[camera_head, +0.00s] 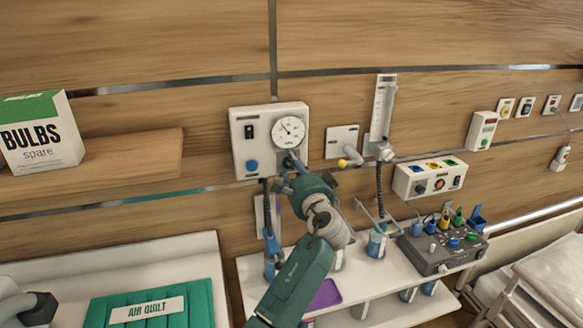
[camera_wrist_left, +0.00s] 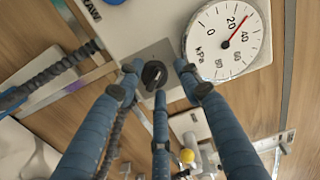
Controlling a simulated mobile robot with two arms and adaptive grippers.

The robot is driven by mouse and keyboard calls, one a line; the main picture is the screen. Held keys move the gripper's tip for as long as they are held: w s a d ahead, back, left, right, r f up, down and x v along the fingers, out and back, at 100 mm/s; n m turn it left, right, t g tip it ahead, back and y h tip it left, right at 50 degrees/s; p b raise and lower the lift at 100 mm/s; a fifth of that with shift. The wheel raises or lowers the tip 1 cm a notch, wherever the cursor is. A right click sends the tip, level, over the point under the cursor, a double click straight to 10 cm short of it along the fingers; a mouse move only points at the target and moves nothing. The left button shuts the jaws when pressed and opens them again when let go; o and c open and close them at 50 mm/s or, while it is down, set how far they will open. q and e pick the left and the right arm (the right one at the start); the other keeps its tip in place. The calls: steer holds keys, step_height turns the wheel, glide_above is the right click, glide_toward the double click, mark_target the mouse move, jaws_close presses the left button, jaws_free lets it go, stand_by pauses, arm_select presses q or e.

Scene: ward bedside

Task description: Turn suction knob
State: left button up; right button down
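The suction panel (camera_head: 245,125) is a white wall box with a round kPa gauge (camera_head: 289,131) and a blue button. In the left wrist view the gauge (camera_wrist_left: 227,42) has a red needle between 20 and 40. My left gripper (camera_head: 287,164) is at the panel's lower edge. In the wrist view its blue fingers (camera_wrist_left: 158,70) are spread around the knob, with gaps at the sides; contact cannot be told. My right gripper is not in view.
A flowmeter (camera_head: 382,110) and an outlet with a yellow tip (camera_head: 343,142) are right of the panel. A white shelf (camera_head: 375,288) below carries bottles and a grey device (camera_head: 440,247). A wooden shelf (camera_head: 110,165) with a bulbs box (camera_head: 40,135) is at left.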

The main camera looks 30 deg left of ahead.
arm_select(q)
steer(key=shift+w+d+f, duration=0.1)
steer(key=shift+f, duration=0.05)
steer(key=v, duration=1.2)
steer(key=shift+r, duration=0.2)
